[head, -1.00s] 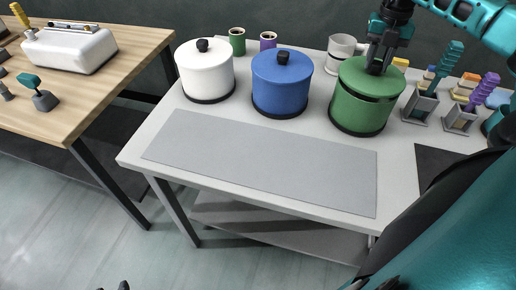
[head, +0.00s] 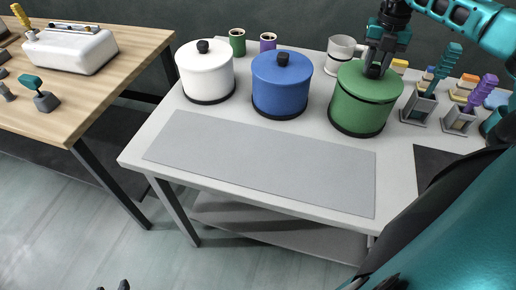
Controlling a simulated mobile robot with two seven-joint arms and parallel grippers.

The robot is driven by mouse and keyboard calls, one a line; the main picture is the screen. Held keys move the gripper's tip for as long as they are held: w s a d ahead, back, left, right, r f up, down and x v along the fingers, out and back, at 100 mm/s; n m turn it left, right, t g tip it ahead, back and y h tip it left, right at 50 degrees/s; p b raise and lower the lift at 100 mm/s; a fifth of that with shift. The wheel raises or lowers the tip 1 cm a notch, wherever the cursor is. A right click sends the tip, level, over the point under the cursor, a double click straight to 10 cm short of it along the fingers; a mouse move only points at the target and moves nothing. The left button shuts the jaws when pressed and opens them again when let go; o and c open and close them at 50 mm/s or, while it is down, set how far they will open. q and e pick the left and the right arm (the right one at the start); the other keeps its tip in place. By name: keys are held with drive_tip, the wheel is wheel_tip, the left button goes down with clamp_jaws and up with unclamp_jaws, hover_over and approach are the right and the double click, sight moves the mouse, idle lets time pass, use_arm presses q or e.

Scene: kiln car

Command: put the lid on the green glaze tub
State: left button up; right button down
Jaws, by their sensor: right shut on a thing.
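The green glaze tub (head: 357,114) stands upright at the back right of the light table. My right gripper (head: 375,70) comes down from above and is shut on the lid's dark knob, which the fingers partly hide. My left gripper is not in view.
A blue tub (head: 280,90) and a white tub (head: 206,77), both lidded, stand left of the green one. A grey mug (head: 340,52) is behind it. Brush holders (head: 418,108) stand close at its right. The grey mat (head: 258,163) in front is bare.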

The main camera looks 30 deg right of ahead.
drive_tip(key=shift+f, duration=0.6)
idle(0.5)
drive_tip(key=c, duration=0.7)
unclamp_jaws()
drive_tip(key=shift+c, duration=0.2)
drive_tip(key=shift+r, duration=0.1)
drive_tip(key=shift+r, duration=3.95)
wheel_tip(320, 180, up, 13)
